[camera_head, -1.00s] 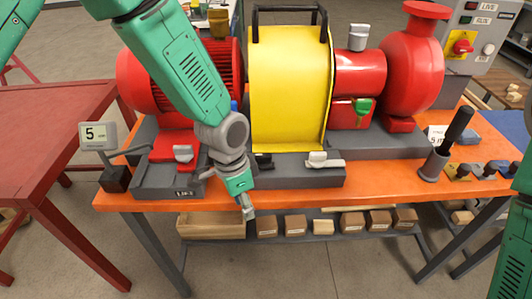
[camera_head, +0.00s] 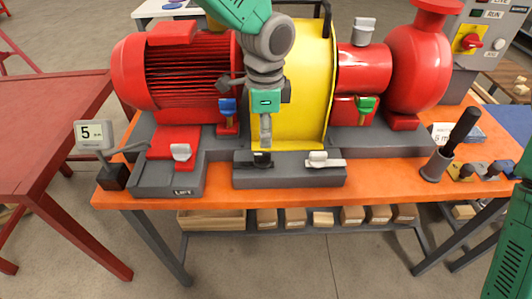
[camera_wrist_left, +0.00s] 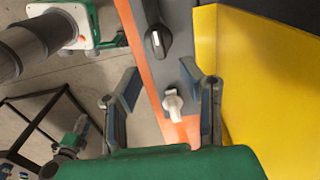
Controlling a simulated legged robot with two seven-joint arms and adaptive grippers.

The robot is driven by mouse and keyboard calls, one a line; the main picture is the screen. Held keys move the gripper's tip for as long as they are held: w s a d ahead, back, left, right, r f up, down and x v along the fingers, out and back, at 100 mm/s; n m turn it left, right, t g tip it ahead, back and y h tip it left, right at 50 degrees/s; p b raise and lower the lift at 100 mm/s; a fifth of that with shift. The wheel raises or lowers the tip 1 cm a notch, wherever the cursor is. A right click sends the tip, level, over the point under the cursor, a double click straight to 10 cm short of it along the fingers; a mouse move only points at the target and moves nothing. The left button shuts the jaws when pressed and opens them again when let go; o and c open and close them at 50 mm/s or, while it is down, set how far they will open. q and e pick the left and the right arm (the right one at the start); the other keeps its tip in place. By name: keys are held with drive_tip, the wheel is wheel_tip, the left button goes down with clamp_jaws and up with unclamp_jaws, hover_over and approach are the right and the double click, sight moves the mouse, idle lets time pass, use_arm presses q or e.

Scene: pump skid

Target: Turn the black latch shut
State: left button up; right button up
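The black latch (camera_head: 262,160) sits on the left part of the grey block in front of the yellow guard (camera_head: 290,85). It also shows in the left wrist view (camera_wrist_left: 155,40), with a pale stripe on its handle. A white latch (camera_head: 322,160) sits to its right on the same block and shows between the fingers in the left wrist view (camera_wrist_left: 172,103). My left gripper (camera_head: 265,142) points down just above the black latch in the head view, partly covering it. Its fingers (camera_wrist_left: 163,80) are apart and empty. My right gripper is not in view.
A red motor (camera_head: 185,75) stands left and a red pump (camera_head: 415,70) right. Blue (camera_head: 227,108) and green (camera_head: 366,104) handles flank the guard. A display (camera_head: 95,135) and a black-handled holder (camera_head: 440,155) stand on the orange bench (camera_head: 390,172). The front strip is clear.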

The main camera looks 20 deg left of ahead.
sight(265, 154)
use_arm(q)
wheel_tip(265, 154, down, 7)
drive_tip(key=shift+f, duration=0.15)
clamp_jaws()
